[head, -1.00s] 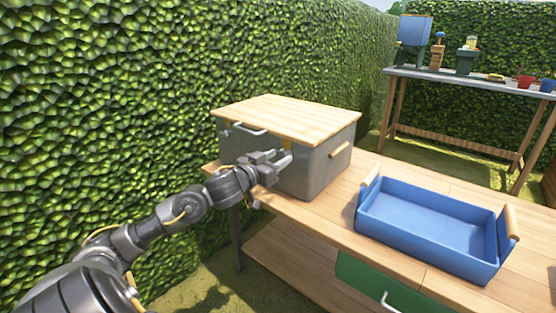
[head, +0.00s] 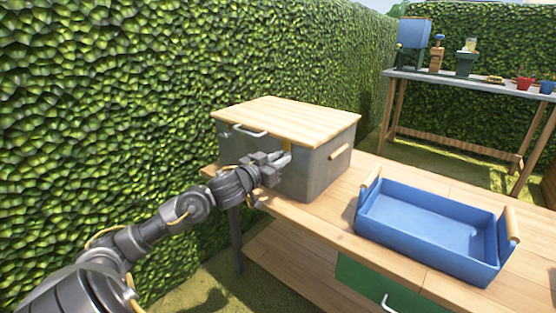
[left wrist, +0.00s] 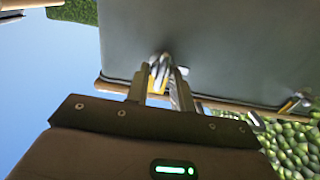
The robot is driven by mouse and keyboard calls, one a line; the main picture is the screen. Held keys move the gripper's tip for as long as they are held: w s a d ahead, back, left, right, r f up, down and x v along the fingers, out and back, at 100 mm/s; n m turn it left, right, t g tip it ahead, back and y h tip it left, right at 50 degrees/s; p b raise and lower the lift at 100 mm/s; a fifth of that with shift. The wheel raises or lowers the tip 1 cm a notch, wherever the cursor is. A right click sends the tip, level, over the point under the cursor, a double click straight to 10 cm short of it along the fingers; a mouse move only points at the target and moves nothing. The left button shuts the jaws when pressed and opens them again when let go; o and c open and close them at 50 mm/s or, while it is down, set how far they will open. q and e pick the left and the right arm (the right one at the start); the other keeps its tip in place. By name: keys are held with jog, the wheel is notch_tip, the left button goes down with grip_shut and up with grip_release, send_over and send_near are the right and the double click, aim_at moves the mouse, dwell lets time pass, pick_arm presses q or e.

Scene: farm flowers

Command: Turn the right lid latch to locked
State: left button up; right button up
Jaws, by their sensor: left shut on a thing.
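A grey box (head: 318,172) with a pale wooden lid (head: 290,118) stands on the wooden bench. The right lid latch (head: 288,146) is yellow with a metal part and sits on the front face just under the lid edge. In the left wrist view the latch (left wrist: 157,74) is between the two fingers. My left gripper (head: 283,158) is shut on this latch at the box front, partly hiding it in the head view. The latch's exact turn angle is hard to tell. The left lid latch (left wrist: 297,102) shows at the right of the wrist view. My right gripper is not in view.
A blue tray (head: 428,229) with wooden handles stands right of the box on the bench (head: 325,225). A hedge (head: 110,100) rises close on the left. A back table (head: 470,84) holds pots and tools. A metal handle (head: 250,131) sits on the lid front.

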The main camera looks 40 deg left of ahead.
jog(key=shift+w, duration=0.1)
pick_arm(q)
jog(key=shift+d+f+m, duration=0.1)
jog(key=shift+m, duration=2.9)
jog(key=shift+d+f+m, duration=0.1)
jog(key=shift+m, duration=2.9)
jog(key=shift+d+f+m, duration=0.1)
jog(key=shift+m, duration=2.9)
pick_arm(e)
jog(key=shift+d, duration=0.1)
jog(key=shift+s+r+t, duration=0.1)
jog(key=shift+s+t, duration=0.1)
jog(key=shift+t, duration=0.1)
pick_arm(q)
jog(key=o, duration=0.9)
